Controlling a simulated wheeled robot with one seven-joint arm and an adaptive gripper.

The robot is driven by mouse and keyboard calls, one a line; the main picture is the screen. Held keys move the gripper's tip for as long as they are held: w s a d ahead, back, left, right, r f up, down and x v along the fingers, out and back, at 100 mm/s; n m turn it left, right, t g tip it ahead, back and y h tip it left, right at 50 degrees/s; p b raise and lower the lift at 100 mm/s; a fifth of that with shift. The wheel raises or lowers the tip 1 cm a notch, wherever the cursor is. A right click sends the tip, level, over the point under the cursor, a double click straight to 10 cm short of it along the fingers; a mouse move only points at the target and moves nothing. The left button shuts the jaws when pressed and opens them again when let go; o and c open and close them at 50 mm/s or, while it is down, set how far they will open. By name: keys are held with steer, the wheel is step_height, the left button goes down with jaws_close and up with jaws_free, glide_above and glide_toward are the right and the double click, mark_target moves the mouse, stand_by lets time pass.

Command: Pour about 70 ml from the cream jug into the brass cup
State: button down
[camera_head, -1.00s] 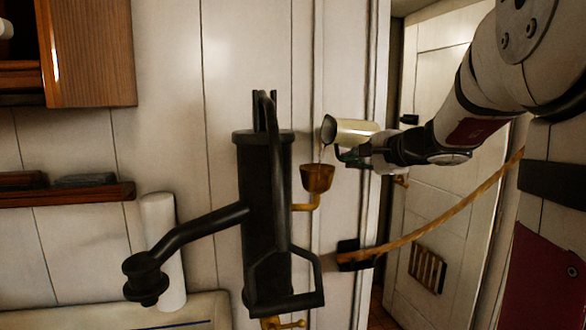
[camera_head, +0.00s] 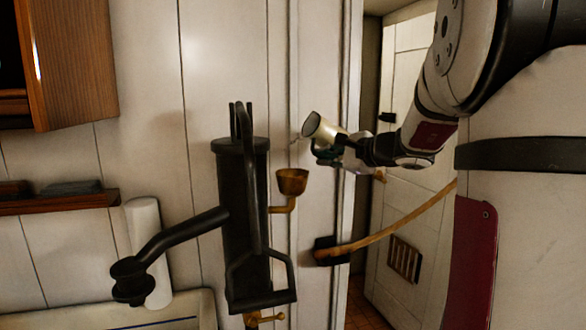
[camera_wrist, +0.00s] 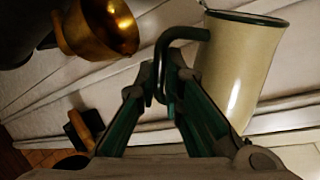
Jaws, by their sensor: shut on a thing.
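The cream jug (camera_head: 328,133) has a pale body and a dark rim. It is tilted with its mouth toward the upper left, above and right of the brass cup (camera_head: 292,183). A small pale streak shows at its lip; I cannot tell if it is flowing liquid. My gripper (camera_head: 328,155) is shut on the jug's dark handle. In the wrist view, the fingers (camera_wrist: 158,88) close on the handle beside the jug (camera_wrist: 240,62), and the brass cup (camera_wrist: 102,28) is at the upper left, apart from the jug. The liquid level in the cup is hidden.
The brass cup sits on a brass arm of a black cylindrical fixture (camera_head: 242,210) with a long side handle. A rope (camera_head: 400,228) hangs across the doorway behind. A wooden shelf (camera_head: 60,203) and cabinet (camera_head: 75,65) are at the left.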

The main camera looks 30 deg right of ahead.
steer(key=shift+w+a+r+m, duration=0.15)
steer(key=shift+a+m, duration=0.1)
steer(key=shift+m, duration=0.15)
stand_by(0.7)
stand_by(0.9)
steer(key=shift+a+r+m+t+y+p, duration=0.2)
steer(key=shift+a+m+t+y+p, duration=0.15)
steer(key=shift+a+m+y, duration=0.55)
steer(key=shift+d+f+m, duration=0.1)
steer(key=shift+d+m, duration=0.25)
steer(key=shift+m, duration=0.35)
steer(key=m, duration=0.1)
steer(key=d+f+m+t, duration=0.1)
steer(key=m, duration=0.1)
steer(key=m+t+y, duration=0.1)
steer(key=m, duration=0.1)
steer(key=shift+d+f, duration=0.2)
steer(key=shift+d, duration=0.1)
